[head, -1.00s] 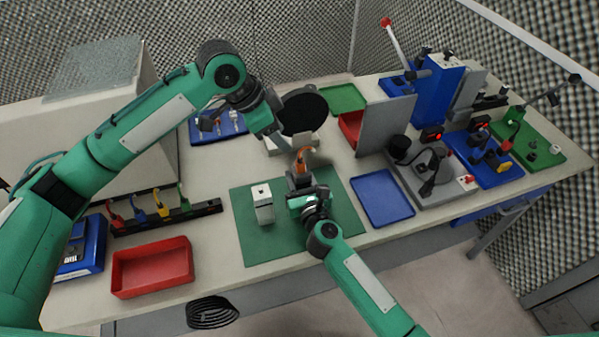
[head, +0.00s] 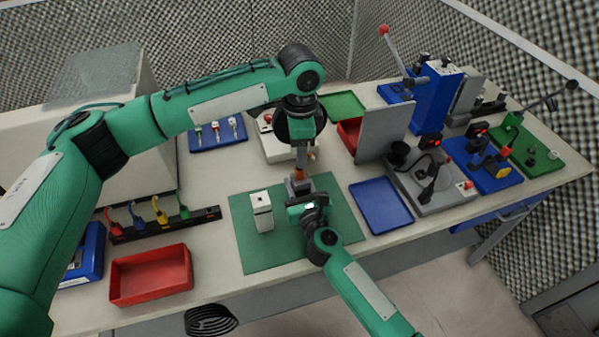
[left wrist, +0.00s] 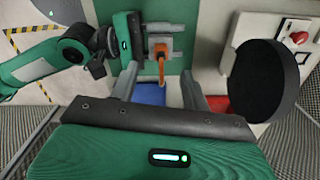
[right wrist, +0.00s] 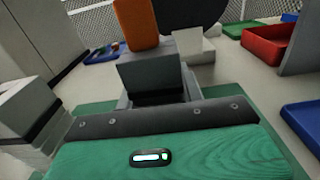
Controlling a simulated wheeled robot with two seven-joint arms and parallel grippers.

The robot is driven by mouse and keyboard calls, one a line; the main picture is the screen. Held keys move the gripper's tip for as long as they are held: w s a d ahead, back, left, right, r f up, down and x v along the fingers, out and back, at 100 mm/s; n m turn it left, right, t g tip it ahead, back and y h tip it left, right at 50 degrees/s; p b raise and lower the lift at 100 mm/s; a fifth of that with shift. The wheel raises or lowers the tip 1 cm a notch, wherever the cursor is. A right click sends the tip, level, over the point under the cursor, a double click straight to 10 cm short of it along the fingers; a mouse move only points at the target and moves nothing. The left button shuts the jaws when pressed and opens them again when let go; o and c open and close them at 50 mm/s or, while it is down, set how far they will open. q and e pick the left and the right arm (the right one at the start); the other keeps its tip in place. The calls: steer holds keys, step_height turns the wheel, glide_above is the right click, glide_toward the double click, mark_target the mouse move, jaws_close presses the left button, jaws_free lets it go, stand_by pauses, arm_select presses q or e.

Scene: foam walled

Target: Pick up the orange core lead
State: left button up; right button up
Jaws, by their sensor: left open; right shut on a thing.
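The orange core lead (head: 299,176) stands up from a small grey block above the green mat (head: 245,232). In the left wrist view the orange lead (left wrist: 162,62) lies between the two fingers of my open left gripper (left wrist: 160,72), with a gap on each side. In the head view my left gripper (head: 305,157) points down just above the lead. My right gripper (head: 308,200) is shut on the grey block (right wrist: 152,74) beneath the lead. The lead's orange body (right wrist: 136,24) rises beyond that block in the right wrist view. Its lower end is hidden.
A white block (head: 261,210) stands on the mat left of my right gripper. A blue tray (head: 381,204) lies to the right. A red bin (head: 151,274) and a rack of coloured leads (head: 165,225) are at left. A round black disc (left wrist: 256,80) stands behind.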

mark_target(300, 173)
arm_select(q)
steer(key=shift+w+a+f, duration=0.1)
steer(key=shift+f, duration=1.5)
steer(key=shift+w+a+f, duration=0.1)
steer(key=shift+f, duration=1.45)
steer(key=shift+c, duration=0.5)
steer(key=shift+d, duration=0.1)
jaws_close()
